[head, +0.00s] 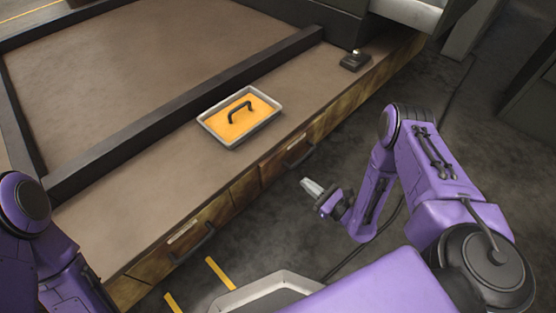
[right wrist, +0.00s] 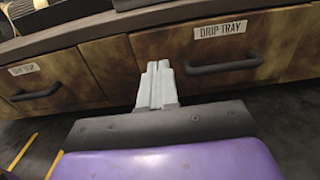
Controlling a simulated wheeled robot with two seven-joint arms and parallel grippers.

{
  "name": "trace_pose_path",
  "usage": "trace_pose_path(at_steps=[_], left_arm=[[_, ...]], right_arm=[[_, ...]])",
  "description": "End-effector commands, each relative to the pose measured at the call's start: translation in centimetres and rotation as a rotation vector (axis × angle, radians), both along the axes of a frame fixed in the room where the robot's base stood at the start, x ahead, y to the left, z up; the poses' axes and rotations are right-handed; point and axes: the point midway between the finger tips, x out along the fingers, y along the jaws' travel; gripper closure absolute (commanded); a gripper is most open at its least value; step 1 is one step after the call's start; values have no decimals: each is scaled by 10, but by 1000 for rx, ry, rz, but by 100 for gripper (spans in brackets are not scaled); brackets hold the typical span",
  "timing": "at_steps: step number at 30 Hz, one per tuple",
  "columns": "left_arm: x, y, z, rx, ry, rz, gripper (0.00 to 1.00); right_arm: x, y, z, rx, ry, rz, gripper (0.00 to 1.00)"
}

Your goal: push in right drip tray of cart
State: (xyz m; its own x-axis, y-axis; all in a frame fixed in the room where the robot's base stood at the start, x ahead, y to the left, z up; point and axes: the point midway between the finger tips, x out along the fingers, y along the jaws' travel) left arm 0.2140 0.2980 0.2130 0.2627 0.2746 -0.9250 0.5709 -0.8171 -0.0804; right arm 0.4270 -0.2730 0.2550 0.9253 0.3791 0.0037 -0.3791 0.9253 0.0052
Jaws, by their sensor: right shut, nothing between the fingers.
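The right drip tray (right wrist: 190,50) is a rusty brown drawer front in the cart side, with a white DRIP TRAY label and a dark bar handle (right wrist: 226,67). In the head view its handle (head: 298,154) shows below the cart top. I cannot tell how far the drawer stands out; it looks nearly flush. My right gripper (head: 311,187) is shut and empty, in front of this drawer over the floor. In the right wrist view its fingertips (right wrist: 158,68) overlap the drawer's left part, left of the handle; contact is not clear. My left gripper is out of view.
The left drip tray (right wrist: 60,80) has its own label and handle. On the cart top (head: 150,205) lie a grey pan (head: 205,122) with an orange inside and black handle, and a small black block (head: 355,61). Dark floor (head: 350,130) lies open in front.

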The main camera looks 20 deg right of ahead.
Motion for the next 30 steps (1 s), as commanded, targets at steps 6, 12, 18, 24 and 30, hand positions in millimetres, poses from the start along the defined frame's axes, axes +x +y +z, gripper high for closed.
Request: trace_pose_path(at_steps=[6, 12, 18, 24, 30], left_arm=[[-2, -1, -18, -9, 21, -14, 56], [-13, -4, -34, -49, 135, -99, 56], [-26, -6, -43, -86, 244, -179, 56], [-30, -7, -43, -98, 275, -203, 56], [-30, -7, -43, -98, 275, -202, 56]], right_arm=[[44, 19, -3, -3, -3, 3, 100], [83, 36, -4, -6, -2, 4, 100], [109, 47, -2, -6, -1, 5, 100], [116, 49, 0, -5, 1, 3, 100], [115, 49, 0, -6, 1, 4, 100]])
